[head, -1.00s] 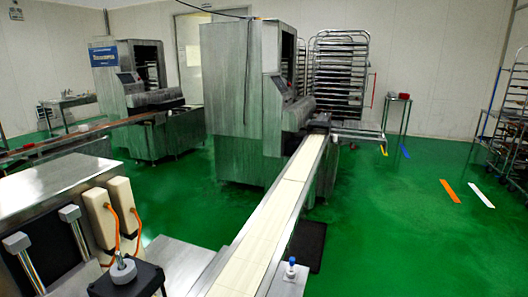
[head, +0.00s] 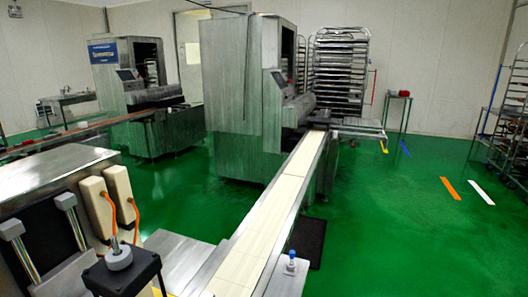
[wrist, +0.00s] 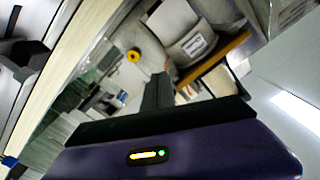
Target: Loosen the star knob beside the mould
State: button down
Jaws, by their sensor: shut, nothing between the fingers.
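My gripper (wrist: 158,92) shows in the wrist view as a dark finger pair above a purple body, shut and empty; it is not in the head view. No star knob can be told for sure. The wrist view shows a small yellow round part with a dark centre (wrist: 134,56), apart from the fingers. In the head view a grey round piece with a short post (head: 119,257) sits on a black block (head: 128,276) at lower left. A small blue-topped white knob (head: 291,263) stands at the near right edge of the conveyor. I cannot make out the mould.
A pale conveyor belt (head: 275,205) runs from the near edge to a tall steel machine (head: 236,95). A second machine (head: 128,85) stands behind at left. A tray rack (head: 340,70) is at the back. Green floor (head: 385,220) is open on the right.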

jog(key=shift+v, duration=2.8)
